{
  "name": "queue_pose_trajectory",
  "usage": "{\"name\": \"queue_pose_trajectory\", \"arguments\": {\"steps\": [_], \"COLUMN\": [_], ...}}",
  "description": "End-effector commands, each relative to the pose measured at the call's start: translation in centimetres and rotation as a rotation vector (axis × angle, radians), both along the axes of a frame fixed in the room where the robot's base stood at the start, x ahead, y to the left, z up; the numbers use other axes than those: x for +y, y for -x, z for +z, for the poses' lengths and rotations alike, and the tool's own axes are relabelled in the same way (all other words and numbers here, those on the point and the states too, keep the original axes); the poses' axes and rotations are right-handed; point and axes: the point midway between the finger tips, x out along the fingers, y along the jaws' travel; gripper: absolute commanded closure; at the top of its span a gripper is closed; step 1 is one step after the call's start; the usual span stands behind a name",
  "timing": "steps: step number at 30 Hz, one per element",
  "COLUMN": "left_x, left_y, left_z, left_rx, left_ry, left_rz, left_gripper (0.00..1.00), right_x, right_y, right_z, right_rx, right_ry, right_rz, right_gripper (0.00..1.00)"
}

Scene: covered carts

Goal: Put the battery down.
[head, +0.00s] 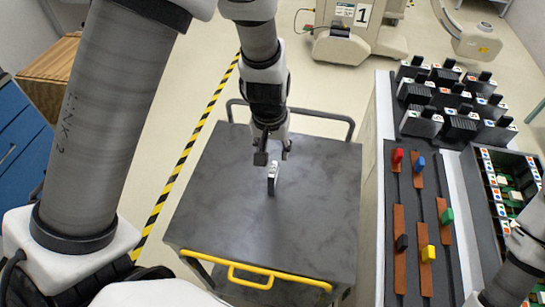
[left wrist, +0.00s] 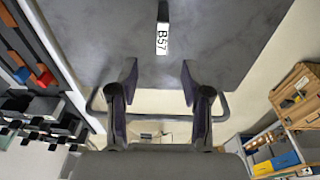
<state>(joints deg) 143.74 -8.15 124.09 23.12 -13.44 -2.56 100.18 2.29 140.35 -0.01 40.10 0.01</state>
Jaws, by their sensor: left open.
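The battery (head: 271,183) is a small dark block with a pale part, on the grey top of the cart (head: 220,210). In the left wrist view the battery (left wrist: 162,38) shows a white label reading B57, at the top centre. I cannot tell for sure whether it stands or lies. My left gripper (head: 273,155) is open, just beyond the battery as seen from the head. In the left wrist view its two fingers (left wrist: 158,72) are spread apart with nothing between them, and the battery is clear of both. My right gripper is out of view.
The cart has a yellow front handle (head: 250,277) and a dark rear rail (head: 318,113); its top is otherwise bare. A side bench (head: 380,200) on the right carries dark labelled blocks (head: 450,100) and coloured sliders (head: 428,253). Yellow-black tape (head: 185,155) marks the floor.

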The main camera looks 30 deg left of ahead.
Motion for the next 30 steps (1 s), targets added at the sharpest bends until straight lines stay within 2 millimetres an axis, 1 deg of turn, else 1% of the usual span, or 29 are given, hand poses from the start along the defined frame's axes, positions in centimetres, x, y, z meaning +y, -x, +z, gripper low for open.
{"name": "queue_pose_trajectory", "arguments": {"steps": [1,3,4,6,9,13,16,18,21,26,27,29,30], "left_x": [-0.1,-0.1,0.0,0.1,0.2,0.3,0.4,0.4,0.5,0.5,0.5,0.5,0.5], "left_y": [0.2,0.3,0.3,0.2,-0.1,-0.4,-0.9,-1.1,-1.2,-1.2,-1.2,-1.2,-1.2], "left_z": [-0.5,-2.1,-2.8,-4.3,-5.9,-7.5,-9.5,-10.9,-11.3,-11.1,-11.1,-11.1,-11.1], "left_rx": [0.011,0.013,0.013,0.009,0.008,0.008,0.009,0.007,0.006,0.006,0.006,0.006,0.006], "left_ry": [0.0,-0.009,-0.013,-0.018,-0.017,-0.018,-0.018,-0.018,-0.018,-0.018,-0.018,-0.018,-0.018], "left_rz": [0.002,0.003,0.003,0.004,0.003,0.004,0.005,0.004,0.003,0.003,0.003,0.003,0.003], "left_gripper": [0.52,0.52,0.52,0.52,0.52,0.52,0.52,0.52,0.52,0.52,0.59,0.8,0.95], "right_x": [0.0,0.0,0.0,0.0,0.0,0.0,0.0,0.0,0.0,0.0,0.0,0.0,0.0], "right_y": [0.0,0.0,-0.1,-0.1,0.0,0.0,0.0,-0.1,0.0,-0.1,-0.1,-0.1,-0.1], "right_z": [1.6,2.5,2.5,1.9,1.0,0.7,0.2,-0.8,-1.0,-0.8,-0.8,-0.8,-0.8], "right_rx": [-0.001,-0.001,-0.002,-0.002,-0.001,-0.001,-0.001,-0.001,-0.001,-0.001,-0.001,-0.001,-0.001], "right_ry": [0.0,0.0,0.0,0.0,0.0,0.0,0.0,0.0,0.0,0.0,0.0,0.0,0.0], "right_rz": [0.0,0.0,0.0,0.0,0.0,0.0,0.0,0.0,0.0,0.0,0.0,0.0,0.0], "right_gripper": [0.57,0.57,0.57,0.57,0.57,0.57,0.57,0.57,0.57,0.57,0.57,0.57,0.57]}}
